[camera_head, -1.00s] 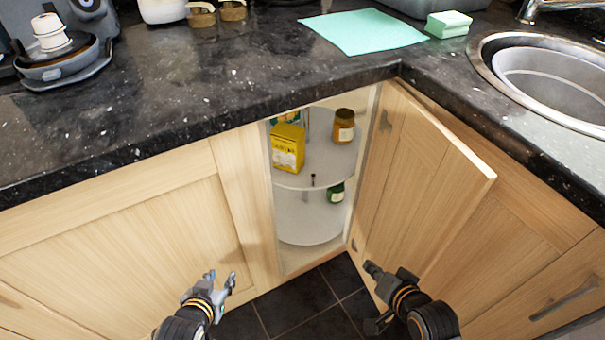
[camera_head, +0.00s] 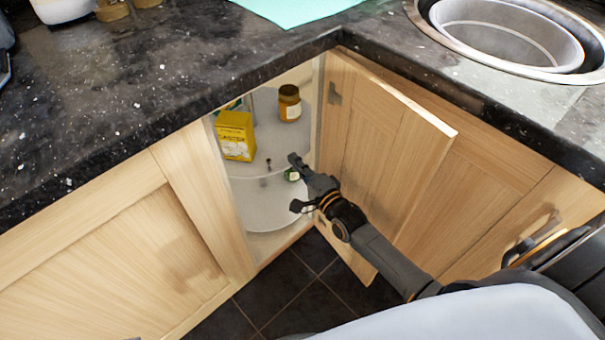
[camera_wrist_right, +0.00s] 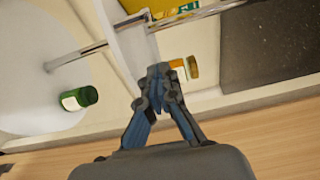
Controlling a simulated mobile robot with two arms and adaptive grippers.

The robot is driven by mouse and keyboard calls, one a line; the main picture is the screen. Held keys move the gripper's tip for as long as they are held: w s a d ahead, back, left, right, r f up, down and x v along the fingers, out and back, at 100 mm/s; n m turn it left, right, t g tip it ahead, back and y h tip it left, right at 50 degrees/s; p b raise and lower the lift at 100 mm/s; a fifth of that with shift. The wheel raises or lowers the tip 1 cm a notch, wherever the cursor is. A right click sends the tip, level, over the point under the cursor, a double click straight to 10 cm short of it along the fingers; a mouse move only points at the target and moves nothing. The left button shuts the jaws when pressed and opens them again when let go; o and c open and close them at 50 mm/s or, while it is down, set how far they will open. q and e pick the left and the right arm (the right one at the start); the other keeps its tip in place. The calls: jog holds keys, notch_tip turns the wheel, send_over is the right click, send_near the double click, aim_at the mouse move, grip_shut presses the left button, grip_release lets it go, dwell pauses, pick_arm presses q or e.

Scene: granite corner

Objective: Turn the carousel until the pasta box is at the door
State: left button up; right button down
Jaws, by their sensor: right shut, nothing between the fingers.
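The two-tier carousel stands inside the open corner cabinet, with a pale round upper shelf (camera_head: 268,146) and lower shelf (camera_head: 262,210). A yellow box (camera_head: 236,136) and an amber jar with a brown lid (camera_head: 289,103) stand on the upper shelf. A green-and-white item behind the yellow box is mostly hidden; I cannot identify a pasta box. A green jar (camera_head: 292,174) is on the lower shelf and also shows in the right wrist view (camera_wrist_right: 78,98). My right gripper (camera_head: 297,166) is shut and empty at the cabinet opening, in front of the carousel. My left gripper is out of view.
The open wooden door (camera_head: 388,150) stands close to the right of my right gripper. The cabinet's left panel (camera_head: 205,190) bounds the opening. A dark granite worktop (camera_head: 150,85) overhangs above, with a sink (camera_head: 500,35) at right. Dark floor tiles (camera_head: 290,285) lie below.

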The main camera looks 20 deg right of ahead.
jog(key=w, duration=0.4)
jog(key=shift+a+b, duration=0.4)
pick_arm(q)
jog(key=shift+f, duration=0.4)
pick_arm(e)
jog(key=s+a, duration=0.2)
jog(key=a, duration=0.1)
jog(key=shift+s+a, duration=0.2)
jog(key=a+p, duration=0.1)
jog(key=a, duration=0.4)
jog(key=shift+w+a+p, duration=0.1)
jog(key=shift+w+p, duration=0.1)
jog(key=shift+p, duration=0.15)
jog(key=a, duration=0.2)
jog(key=shift+w+a, duration=0.3)
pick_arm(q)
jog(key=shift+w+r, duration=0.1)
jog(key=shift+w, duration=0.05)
